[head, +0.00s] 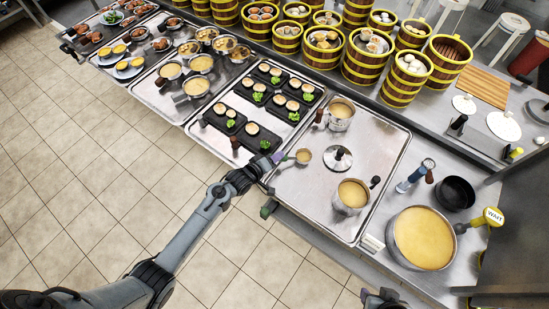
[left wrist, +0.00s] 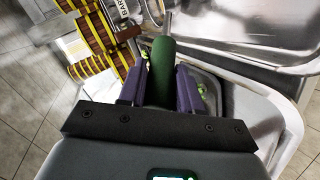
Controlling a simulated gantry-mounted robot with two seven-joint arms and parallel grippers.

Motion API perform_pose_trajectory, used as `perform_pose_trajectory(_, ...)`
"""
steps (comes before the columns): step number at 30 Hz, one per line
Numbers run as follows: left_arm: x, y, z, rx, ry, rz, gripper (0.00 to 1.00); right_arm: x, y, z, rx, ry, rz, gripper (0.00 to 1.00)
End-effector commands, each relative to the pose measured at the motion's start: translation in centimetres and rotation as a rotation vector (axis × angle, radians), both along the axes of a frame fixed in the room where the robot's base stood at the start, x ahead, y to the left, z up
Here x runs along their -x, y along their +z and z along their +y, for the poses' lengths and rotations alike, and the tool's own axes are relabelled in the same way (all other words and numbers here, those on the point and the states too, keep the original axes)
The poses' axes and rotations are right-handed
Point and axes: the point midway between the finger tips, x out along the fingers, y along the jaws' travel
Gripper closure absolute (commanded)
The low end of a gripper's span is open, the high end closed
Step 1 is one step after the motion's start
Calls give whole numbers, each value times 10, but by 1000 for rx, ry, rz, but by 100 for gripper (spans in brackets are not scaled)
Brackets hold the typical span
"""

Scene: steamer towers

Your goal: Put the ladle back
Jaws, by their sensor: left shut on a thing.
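My left gripper (head: 272,164) is over the near left edge of the right-hand metal tray (head: 378,142). It is shut on the ladle. The ladle's small round bowl (head: 303,156), tan inside, shows just to the right of the fingers, over the tray. In the left wrist view, a dark green handle (left wrist: 162,68) stands between the purple finger pads; the bowl cannot be made out there. A dark part of my right arm or gripper (head: 385,299) shows at the bottom edge of the head view; its fingers cannot be made out.
Two pots of yellow soup (head: 341,108) (head: 353,194) and a lid with a dark knob (head: 338,157) are on the same tray. A large soup pot (head: 422,238) and a black pan (head: 454,193) stand right. Steamer towers (head: 366,60) line the back. Black plates (head: 246,128) stand left.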

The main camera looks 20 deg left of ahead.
Motion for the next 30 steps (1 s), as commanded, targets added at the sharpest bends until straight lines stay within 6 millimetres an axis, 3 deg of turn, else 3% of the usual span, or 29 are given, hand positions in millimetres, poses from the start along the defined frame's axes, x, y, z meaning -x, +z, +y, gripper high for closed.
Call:
perform_pose_trajectory(14, -1, -6, 0, 1, 0, -3, 100, 0, -5, 0, 0, -1, -1, 57)
perform_pose_trajectory(15, -1, -6, 0, 1, 0, -3, 65, 0, -5, 0, 0, 0, -1, 57)
perform_pose_trajectory(20, -1, -6, 0, 1, 0, -2, 40, 0, -4, -1, 4, 3, -1, 57)
perform_pose_trajectory(21, -1, -6, 0, 1, 0, -2, 37, 0, -5, -1, 5, 4, -1, 57)
perform_pose_trajectory(30, 0, -8, 0, -1, 0, 2, 37, 0, -5, -2, 8, 6, -1, 57)
